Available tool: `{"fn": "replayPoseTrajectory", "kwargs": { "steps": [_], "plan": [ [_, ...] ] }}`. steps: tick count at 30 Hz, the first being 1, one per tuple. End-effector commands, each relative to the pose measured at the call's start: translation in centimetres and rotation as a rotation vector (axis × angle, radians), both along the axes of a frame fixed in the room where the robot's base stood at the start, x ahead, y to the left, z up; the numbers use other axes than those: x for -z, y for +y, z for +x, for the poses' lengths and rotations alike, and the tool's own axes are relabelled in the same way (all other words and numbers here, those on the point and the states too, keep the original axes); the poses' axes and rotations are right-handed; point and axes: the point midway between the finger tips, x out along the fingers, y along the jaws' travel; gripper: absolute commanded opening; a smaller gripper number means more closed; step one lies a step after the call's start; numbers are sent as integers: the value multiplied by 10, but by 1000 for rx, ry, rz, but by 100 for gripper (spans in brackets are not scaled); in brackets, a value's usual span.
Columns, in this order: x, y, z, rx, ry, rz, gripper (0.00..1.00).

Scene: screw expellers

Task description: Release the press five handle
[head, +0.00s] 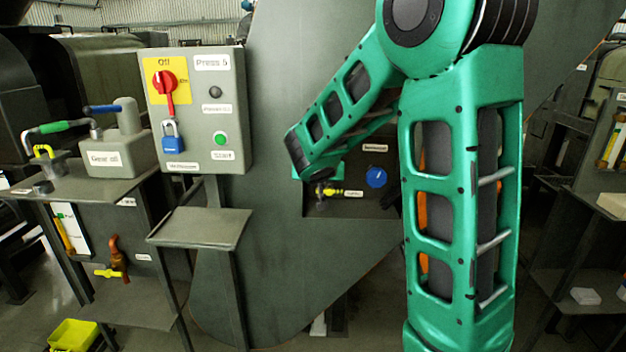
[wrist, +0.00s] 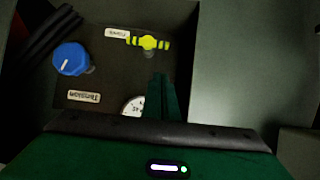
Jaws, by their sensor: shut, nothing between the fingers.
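A yellow handle (head: 330,193) with dark bands sits in a dark recess of the big grey machine. It also shows at the top of the wrist view (wrist: 148,42), lying crosswise beside a small white label (wrist: 117,33). My gripper (wrist: 158,78) is shut and empty, with its dark green fingers pointing at the handle. Its fingertips appear just short of the handle in the wrist view, and I cannot tell whether they touch. In the head view my arm hides most of the gripper.
A blue knob (wrist: 70,58) labelled Tension and a partly hidden white gauge (wrist: 134,106) share the recess. Left stands a Press 5 control box (head: 198,108) with a red switch (head: 167,85) and a blue padlock (head: 172,138). A gear oil can (head: 115,150) stands farther left.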

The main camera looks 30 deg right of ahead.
Motion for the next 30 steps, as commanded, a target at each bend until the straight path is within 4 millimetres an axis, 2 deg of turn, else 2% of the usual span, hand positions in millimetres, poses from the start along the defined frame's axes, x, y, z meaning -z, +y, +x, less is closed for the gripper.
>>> {"fn": "replayPoseTrajectory", "kwargs": {
  "steps": [9, 12, 18, 30],
  "plan": [
    [29, -29, 40, 4, 1, 0, 0],
    [45, -30, 43, 1, 4, 1, 0],
    [62, -33, 47, 1, 1, 0, 0],
    [67, -34, 48, 1, 0, 0, 0]
  ]
}}
